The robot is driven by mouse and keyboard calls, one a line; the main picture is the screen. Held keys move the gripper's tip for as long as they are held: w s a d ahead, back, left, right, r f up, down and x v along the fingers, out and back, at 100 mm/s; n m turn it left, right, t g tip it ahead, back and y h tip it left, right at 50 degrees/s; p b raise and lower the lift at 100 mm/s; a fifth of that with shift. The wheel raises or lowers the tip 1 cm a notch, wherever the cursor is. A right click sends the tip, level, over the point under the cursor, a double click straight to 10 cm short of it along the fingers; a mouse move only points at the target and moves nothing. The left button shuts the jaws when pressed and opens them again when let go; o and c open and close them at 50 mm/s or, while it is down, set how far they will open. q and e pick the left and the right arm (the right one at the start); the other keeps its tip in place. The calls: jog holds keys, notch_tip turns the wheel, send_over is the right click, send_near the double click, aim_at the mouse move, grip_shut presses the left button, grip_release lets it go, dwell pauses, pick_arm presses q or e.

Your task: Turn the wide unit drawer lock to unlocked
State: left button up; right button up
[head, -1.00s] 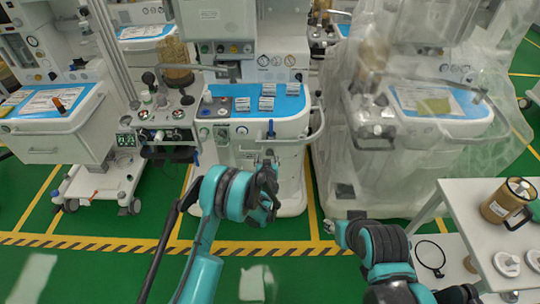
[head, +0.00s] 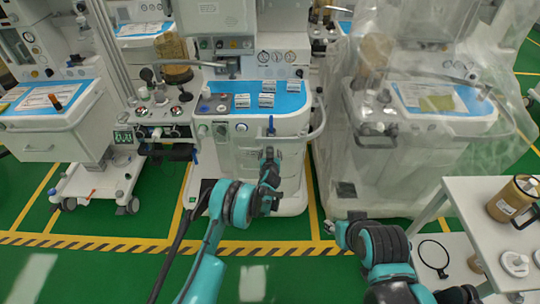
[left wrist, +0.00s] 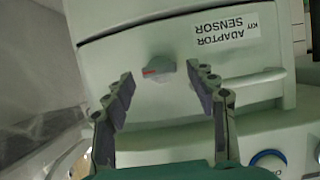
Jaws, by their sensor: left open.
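The drawer lock, a small grey knob with a red mark (left wrist: 159,70), sits on a pale drawer front (left wrist: 130,52) in the left wrist view. That view is upside down, and the red mark lies on the knob's left side there. My left gripper (left wrist: 168,92) is open and empty, its fingers spread to either side of the knob in the picture, apart from it. In the head view my left gripper (head: 269,160) is in front of the central wide unit (head: 226,155); the lock cannot be made out there. My right gripper (head: 329,227) is low, away from the unit; its jaws are unclear.
A drawer handle (left wrist: 245,80) and an upside-down "sensor adaptor kit" label (left wrist: 226,33) are beside the lock. A plastic-draped cart (head: 440,150) stands right of the unit. A white table (head: 480,215) is at the right. Green floor (head: 120,270) is clear in front.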

pick_arm(q)
jog(key=c, duration=1.2)
jog(key=shift+o, duration=0.2)
jog(key=shift+a+n+h, duration=0.3)
jog(key=shift+n+h, duration=0.5)
jog(key=shift+n, duration=0.4)
jog(key=shift+a+f+n+h, duration=0.1)
jog(key=shift+a+n+h, duration=0.05)
jog(key=shift+n+h, duration=0.8)
jog(key=shift+n, duration=0.25)
